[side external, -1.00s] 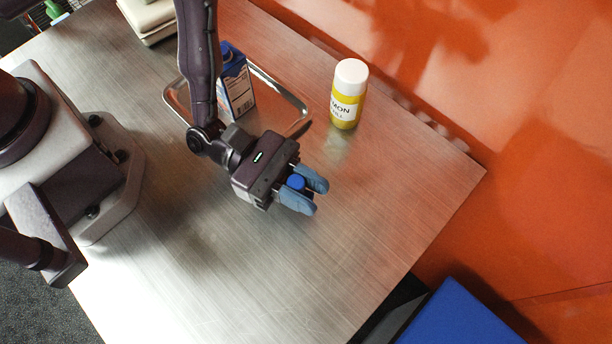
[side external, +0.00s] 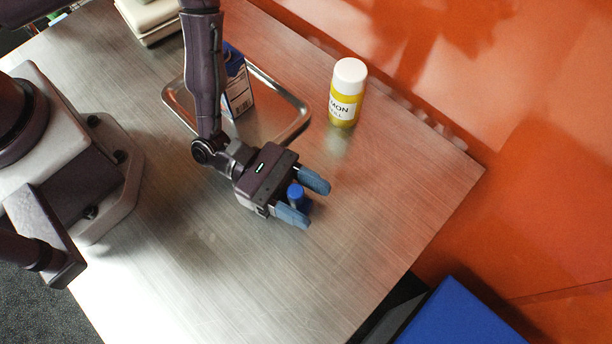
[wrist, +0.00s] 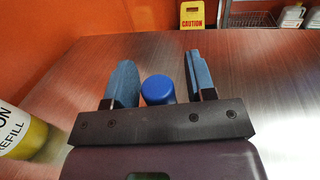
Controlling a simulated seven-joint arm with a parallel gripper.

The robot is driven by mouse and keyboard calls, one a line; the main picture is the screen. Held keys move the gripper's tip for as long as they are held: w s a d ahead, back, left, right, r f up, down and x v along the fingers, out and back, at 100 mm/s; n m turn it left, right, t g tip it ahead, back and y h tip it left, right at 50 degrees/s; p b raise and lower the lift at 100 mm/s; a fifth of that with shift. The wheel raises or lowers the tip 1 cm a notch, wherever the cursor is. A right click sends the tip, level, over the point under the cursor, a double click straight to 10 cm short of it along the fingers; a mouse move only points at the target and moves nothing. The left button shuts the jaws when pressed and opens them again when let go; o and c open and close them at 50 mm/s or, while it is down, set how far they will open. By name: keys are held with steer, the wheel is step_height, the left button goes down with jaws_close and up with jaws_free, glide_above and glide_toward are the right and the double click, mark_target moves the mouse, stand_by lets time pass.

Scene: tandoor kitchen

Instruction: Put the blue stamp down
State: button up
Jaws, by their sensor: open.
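The blue stamp (side external: 296,193) stands upright on the steel table between the two fingers of my gripper (side external: 309,200). Its round blue top also shows in the wrist view (wrist: 158,89), closer to the left finger than to the right one. My gripper is open, with a clear gap on the right side of the stamp in the wrist view. Whether the left finger touches the stamp I cannot tell. The lower part of the stamp is mostly hidden by the gripper.
A yellow bottle with a white cap (side external: 347,92) stands at the back right. A metal tray (side external: 292,98) holds a blue and white carton (side external: 238,88) behind my arm. The steel table (side external: 260,285) is bare in front. A blue box (side external: 458,318) is beyond the table edge.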

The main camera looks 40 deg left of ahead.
steer(key=shift+r, duration=0.2)
steer(key=v, duration=0.3)
step_height(320, 180, up, 6)
steer(key=shift+f, duration=0.15)
steer(key=shift+r, duration=0.6)
